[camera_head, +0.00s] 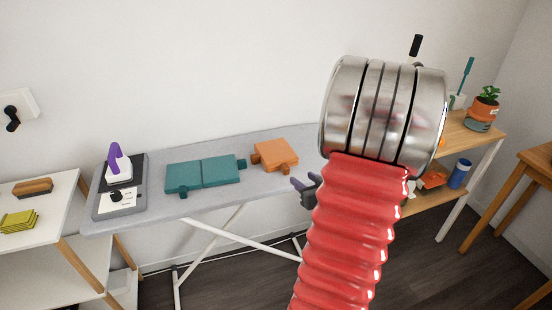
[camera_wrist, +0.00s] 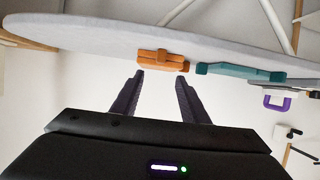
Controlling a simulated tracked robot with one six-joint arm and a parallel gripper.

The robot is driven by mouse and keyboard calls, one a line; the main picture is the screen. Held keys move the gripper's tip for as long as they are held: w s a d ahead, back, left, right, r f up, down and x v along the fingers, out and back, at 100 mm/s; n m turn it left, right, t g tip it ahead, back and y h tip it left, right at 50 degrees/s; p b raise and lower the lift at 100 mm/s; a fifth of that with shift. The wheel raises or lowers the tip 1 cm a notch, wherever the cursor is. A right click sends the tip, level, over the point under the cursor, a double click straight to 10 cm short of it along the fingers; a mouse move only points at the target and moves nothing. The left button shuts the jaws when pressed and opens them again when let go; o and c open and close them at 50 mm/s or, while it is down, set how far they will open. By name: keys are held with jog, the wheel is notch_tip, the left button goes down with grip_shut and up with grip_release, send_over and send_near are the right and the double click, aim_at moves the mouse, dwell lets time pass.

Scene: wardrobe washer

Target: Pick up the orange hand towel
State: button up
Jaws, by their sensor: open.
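The orange hand towel (camera_head: 274,155) lies as a thick folded block with small tabs on the grey ironing board (camera_head: 222,205), right of a teal folded piece (camera_head: 204,174). In the wrist view, which is upside down, the towel (camera_wrist: 162,61) appears just beyond my fingertips, with the teal piece (camera_wrist: 240,72) to its right. My gripper (camera_wrist: 159,79) is open and empty, apart from the towel. In the head view my gripper (camera_head: 305,188) is at the board's near edge, right of and nearer than the towel, partly hidden behind my red arm.
An iron (camera_head: 118,165) with a purple handle stands on the board's left end. A white shelf (camera_head: 50,215) at left holds a brush and yellow-green cloths. A wooden shelf (camera_head: 478,135) at right holds a potted plant, with an orange item and blue can below.

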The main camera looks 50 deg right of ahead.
send_near(287, 168)
jog(key=x, duration=0.4)
dwell(0.4)
jog(key=shift+x, duration=2.65)
grip_shut()
